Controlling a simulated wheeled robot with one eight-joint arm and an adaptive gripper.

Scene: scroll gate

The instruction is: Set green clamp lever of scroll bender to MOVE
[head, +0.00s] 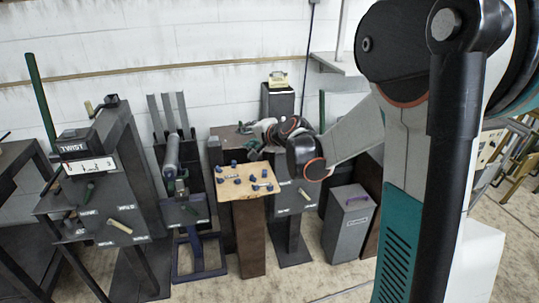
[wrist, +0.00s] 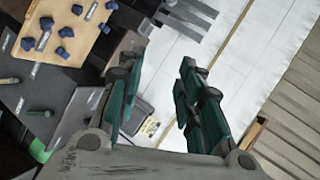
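A dark grey machine on a post (head: 295,222) stands right of the wooden board, partly hidden behind my arm; I cannot read a name on it. Its front carries a pale lever (head: 304,195) and a small white label. The wrist view shows a dark panel (wrist: 62,92) beside the board, with a short dark green lever (wrist: 40,113) on it and a white label near it. I cannot tell which word the lever points at. My gripper (wrist: 155,75) has its green fingers apart with nothing between them, and the panel lies to their left.
A wooden board with blue pegs (head: 240,191) stands in front of my forearm; it also shows in the wrist view (wrist: 75,15). The TWIST machine (head: 88,165) is at left, with a roller machine (head: 172,150) between. A grey cabinet (head: 347,228) stands right. The front floor is clear.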

